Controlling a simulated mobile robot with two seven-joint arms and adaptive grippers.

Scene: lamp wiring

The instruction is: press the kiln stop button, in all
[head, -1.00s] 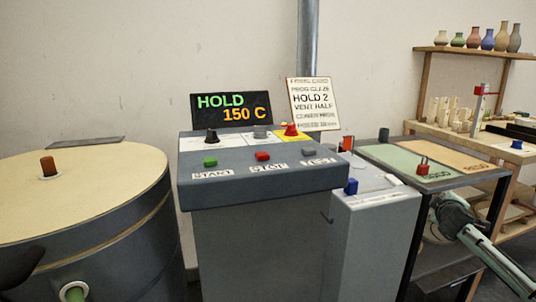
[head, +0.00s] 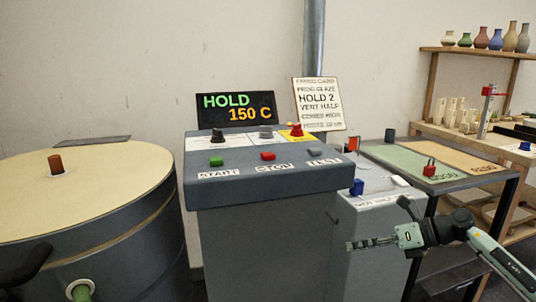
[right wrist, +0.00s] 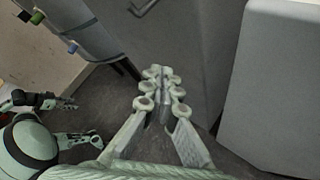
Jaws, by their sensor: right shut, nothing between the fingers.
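The kiln stop button is the red button (head: 268,156) above the STOP label on the front of the grey control console (head: 240,188). Its top is uncovered and nothing touches it. My right gripper (head: 352,245) is shut and empty, low in front of the narrow grey cabinet, below and right of the red button. In the right wrist view its closed fingertips (right wrist: 160,72) point between grey cabinet sides, and the button does not show there. My left gripper is out of the head view; parts of my body show at the left of the right wrist view, too unclear to read its jaws.
A green START button (head: 216,161) and a grey TEST button (head: 314,152) flank the red one. A narrow cabinet with a blue knob (head: 357,187) stands at right. The round kiln (head: 90,190) stands at left.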

